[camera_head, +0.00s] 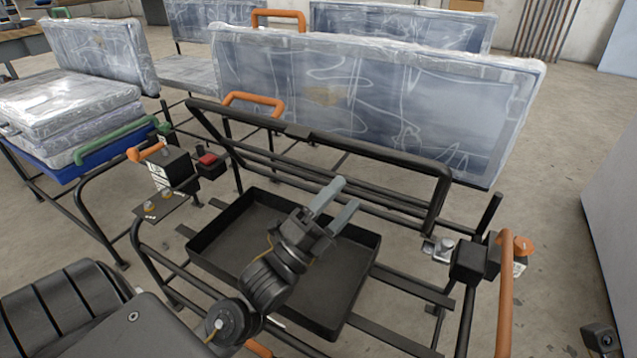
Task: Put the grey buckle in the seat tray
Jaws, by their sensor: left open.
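The seat tray (225,255) is a shallow black tray in the middle of the metal seat frame. Its visible floor looks empty, but my left arm hides part of it. My left gripper (336,205) is over the tray's back right part, its two grey fingers apart and nothing visible between them. A small dark block with a red top (209,165), buckle-like, sits on the frame left of the tray. My right gripper is not in view.
A black frame bar (320,137) runs behind the tray. Brackets with an orange handle (505,290) stand at the right. Plastic-wrapped cushions (375,105) stand behind, and more are stacked on a blue base (70,170) at the left.

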